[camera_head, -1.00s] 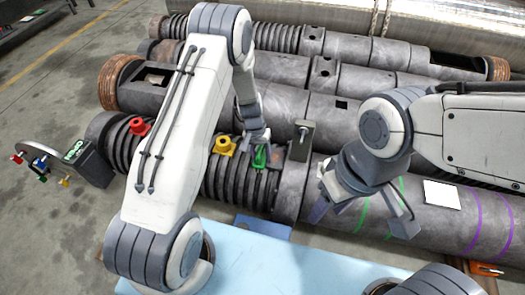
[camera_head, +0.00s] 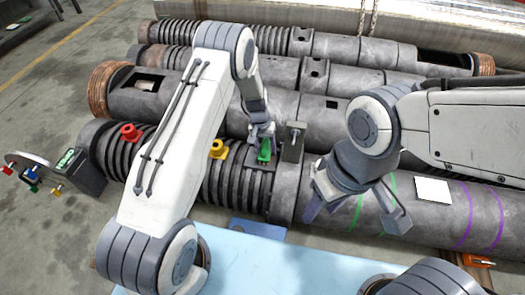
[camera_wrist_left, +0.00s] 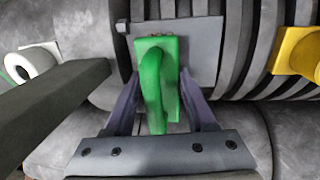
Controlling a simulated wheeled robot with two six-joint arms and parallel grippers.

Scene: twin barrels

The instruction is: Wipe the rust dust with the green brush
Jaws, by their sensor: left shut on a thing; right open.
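My left gripper (camera_head: 262,140) is shut on the green brush (camera_head: 264,150), over the ribbed part of the near barrel (camera_head: 232,182). In the left wrist view the brush (camera_wrist_left: 160,80) sits between both fingers, its looped handle toward me. Beyond it is a flat grey plate (camera_wrist_left: 205,48) on the ribs; whether the brush touches it I cannot tell. Small brownish bits (camera_wrist_left: 157,35) show at the brush's far edge. I cannot make out rust dust for certain. My right gripper (camera_head: 355,212) is open and empty above the near barrel's smooth part.
A yellow fixture (camera_head: 217,149) and a red fixture (camera_head: 129,133) sit on the ribs left of the brush. An upright grey bracket (camera_head: 293,141) stands close on its right. More barrels lie behind. A pale blue surface (camera_head: 262,268) lies in front.

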